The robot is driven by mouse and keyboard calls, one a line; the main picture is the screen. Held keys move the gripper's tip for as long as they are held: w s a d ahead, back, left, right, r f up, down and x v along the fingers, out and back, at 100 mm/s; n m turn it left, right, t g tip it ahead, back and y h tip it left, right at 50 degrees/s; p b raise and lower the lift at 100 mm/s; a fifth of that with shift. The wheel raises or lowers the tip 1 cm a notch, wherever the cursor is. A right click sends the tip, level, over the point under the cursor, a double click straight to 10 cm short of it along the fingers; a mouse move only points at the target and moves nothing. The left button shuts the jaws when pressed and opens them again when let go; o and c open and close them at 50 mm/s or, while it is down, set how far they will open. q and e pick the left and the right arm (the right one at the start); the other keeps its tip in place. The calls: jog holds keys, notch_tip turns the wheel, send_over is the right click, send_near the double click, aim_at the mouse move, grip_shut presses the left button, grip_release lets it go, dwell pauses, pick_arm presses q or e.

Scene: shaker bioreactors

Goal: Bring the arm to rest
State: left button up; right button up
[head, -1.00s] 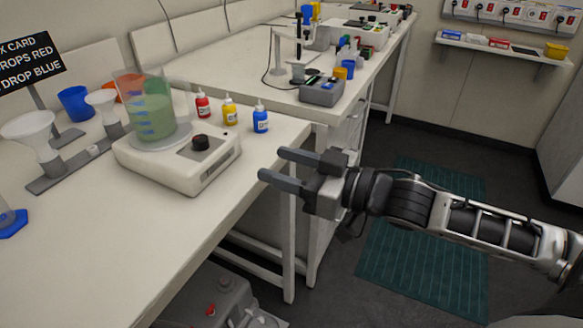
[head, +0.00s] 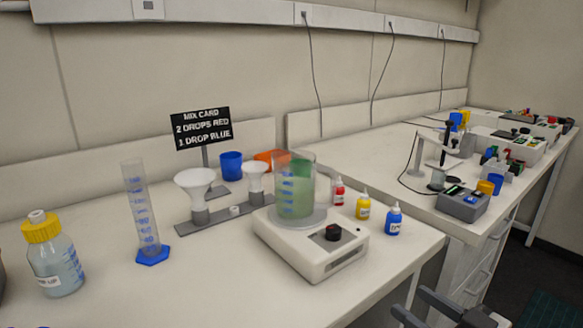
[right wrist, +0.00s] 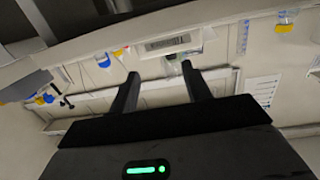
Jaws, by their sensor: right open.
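My right gripper (head: 432,306) shows at the bottom edge of the head view, right of the near bench's front edge, with only its fingers and part of its body in the picture. In the right wrist view its two dark fingers (right wrist: 158,92) stand apart with nothing between them. It is open, empty and clear of the bench. Most of the right arm is outside the head view. My left gripper is not in view.
The near bench (head: 215,295) holds a stirrer (head: 318,252) with a beaker of green liquid (head: 296,190), dropper bottles (head: 363,205), funnels (head: 196,190), a measuring cylinder (head: 140,215) and a yellow-capped bottle (head: 55,262). Another bench (head: 370,155) with instruments stands behind at right.

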jog(key=s+a+f+m+g+h, duration=0.1)
jog(key=s+a+f, duration=0.1)
jog(key=f, duration=0.4)
jog(key=s+a+f+m+g+h, duration=0.1)
jog(key=s+a+f+g+h, duration=0.1)
jog(key=s+f, duration=0.3)
jog(key=s+a+f+m+g+h, duration=0.1)
jog(key=s+a+f, duration=0.2)
jog(key=f, duration=0.6)
jog(key=shift+s+a+h+p, duration=0.35)
jog(key=shift+s+a+h, duration=0.05)
jog(key=shift+a, duration=0.1)
